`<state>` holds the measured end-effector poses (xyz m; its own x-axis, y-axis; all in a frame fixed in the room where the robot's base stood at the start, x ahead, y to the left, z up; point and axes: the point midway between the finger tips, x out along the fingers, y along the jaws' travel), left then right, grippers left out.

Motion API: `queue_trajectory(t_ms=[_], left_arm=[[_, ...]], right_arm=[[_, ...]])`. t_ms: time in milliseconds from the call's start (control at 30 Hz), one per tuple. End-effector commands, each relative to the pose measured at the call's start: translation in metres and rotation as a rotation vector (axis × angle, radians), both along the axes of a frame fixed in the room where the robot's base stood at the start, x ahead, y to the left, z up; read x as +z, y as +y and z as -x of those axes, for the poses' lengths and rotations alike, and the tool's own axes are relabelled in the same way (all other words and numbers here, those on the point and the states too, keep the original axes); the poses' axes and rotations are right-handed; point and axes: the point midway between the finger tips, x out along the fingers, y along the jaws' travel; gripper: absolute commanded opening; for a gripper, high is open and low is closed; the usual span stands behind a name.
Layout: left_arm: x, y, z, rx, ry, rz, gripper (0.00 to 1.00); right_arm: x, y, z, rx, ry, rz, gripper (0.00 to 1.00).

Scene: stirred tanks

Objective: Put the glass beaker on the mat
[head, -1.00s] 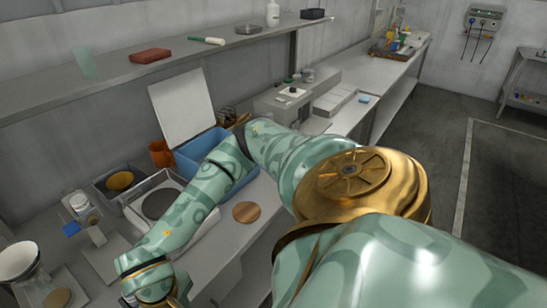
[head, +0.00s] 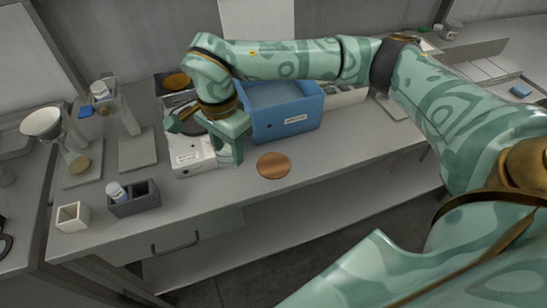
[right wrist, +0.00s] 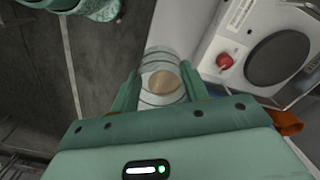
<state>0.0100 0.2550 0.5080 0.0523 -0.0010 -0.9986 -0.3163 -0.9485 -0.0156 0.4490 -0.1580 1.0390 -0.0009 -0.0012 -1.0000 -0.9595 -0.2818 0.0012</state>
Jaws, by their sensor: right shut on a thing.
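My right gripper (head: 205,135) is in the head view, just in front of the white hot plate and left of the mat. In the right wrist view its fingers (right wrist: 160,90) are shut on a clear glass beaker (right wrist: 158,58) with rings on its wall. A brown round patch shows through the glass; I cannot tell for sure that it is the mat. In the head view the beaker is largely hidden by the gripper. The mat (head: 274,165) is a bare round brown disc on the bench. My left gripper is out of view.
The hot plate (head: 190,160) has a red knob (right wrist: 224,61) in the right wrist view. A blue bin (head: 285,125) stands behind the mat. A dark rack (head: 133,203) and a funnel stand (head: 62,160) are at left. The bench is clear right of the mat.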

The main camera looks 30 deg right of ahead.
Motion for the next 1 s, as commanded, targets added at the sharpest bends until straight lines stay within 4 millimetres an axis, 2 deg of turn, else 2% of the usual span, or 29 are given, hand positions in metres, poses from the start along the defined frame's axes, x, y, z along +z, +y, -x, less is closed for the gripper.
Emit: queue_trajectory(t_ms=[267, 400, 700, 833, 1000], left_arm=[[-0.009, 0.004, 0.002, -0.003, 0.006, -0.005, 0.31], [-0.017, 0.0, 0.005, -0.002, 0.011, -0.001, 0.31], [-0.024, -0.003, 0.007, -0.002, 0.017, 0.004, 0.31], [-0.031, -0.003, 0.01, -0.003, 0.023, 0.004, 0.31], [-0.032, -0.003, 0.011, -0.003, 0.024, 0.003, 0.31]], right_arm=[[-0.038, -0.081, -0.011, -0.009, 0.004, 0.004, 0.21], [-0.068, -0.103, -0.015, -0.003, 0.005, 0.001, 0.21], [-0.095, -0.126, -0.018, 0.0, 0.001, 0.002, 0.21], [-0.119, -0.126, -0.018, 0.001, 0.003, 0.001, 0.21], [-0.125, -0.126, -0.019, 0.003, -0.002, 0.002, 0.21]])
